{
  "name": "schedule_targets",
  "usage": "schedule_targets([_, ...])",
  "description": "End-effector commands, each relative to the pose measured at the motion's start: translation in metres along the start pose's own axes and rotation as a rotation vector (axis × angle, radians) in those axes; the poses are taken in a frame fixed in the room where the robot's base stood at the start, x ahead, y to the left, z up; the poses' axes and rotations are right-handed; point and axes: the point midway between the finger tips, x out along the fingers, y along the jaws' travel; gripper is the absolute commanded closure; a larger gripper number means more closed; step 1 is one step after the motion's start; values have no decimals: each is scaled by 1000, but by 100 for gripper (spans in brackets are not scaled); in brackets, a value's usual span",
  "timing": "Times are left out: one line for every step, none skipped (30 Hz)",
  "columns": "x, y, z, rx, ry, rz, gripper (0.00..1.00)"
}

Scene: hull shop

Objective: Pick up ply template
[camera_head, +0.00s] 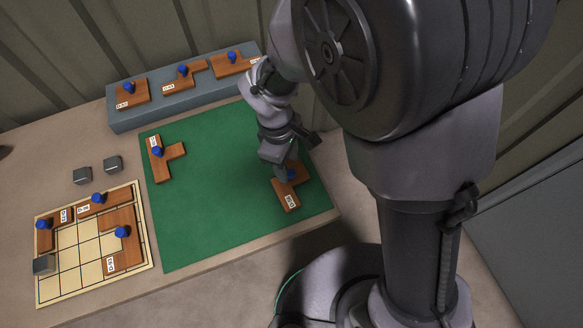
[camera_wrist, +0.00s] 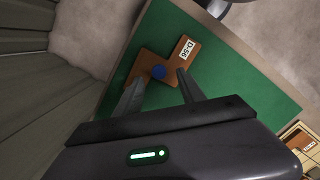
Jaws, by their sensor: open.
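A brown ply template (camera_head: 284,192) with a blue knob lies on the right part of the green mat (camera_head: 222,213). In the wrist view this ply template (camera_wrist: 182,52) shows a label that seems to read D-56. My gripper (camera_wrist: 157,84) is open, with its two fingers spread on either side of the blue knob (camera_wrist: 158,72) as seen from the wrist. I cannot tell how far the fingertips are above the template. In the head view my gripper (camera_head: 284,174) partly hides the template's upper end and knob.
Another template (camera_head: 163,160) lies at the mat's left. Several stand on a grey raised block (camera_head: 165,105) at the back. The mat's middle is clear.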

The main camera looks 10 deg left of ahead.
Motion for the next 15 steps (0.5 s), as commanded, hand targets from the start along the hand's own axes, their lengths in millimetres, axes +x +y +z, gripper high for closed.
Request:
schedule_targets([6,0,0,0,0,0,53])
schedule_targets([11,0,0,1,-1,-1,53])
schedule_targets([18,0,0,1,-1,-1,53])
schedule_targets([25,0,0,1,-2,-2,53])
schedule_targets([33,0,0,1,-2,-2,53])
schedule_targets([42,0,0,0,-2,-2,53])
schedule_targets([47,0,0,0,-3,-2,53])
schedule_targets([51,0,0,0,-2,-2,53])
schedule_targets([53,0,0,-1,-1,-1,53])
schedule_targets([53,0,0,-1,0,0,53])
schedule_targets([52,0,0,0,0,0,53])
schedule_targets([51,0,0,0,0,0,53])
schedule_targets([50,0,0,0,0,0,53])
schedule_targets([50,0,0,0,0,0,53])
schedule_targets([50,0,0,0,0,0,57])
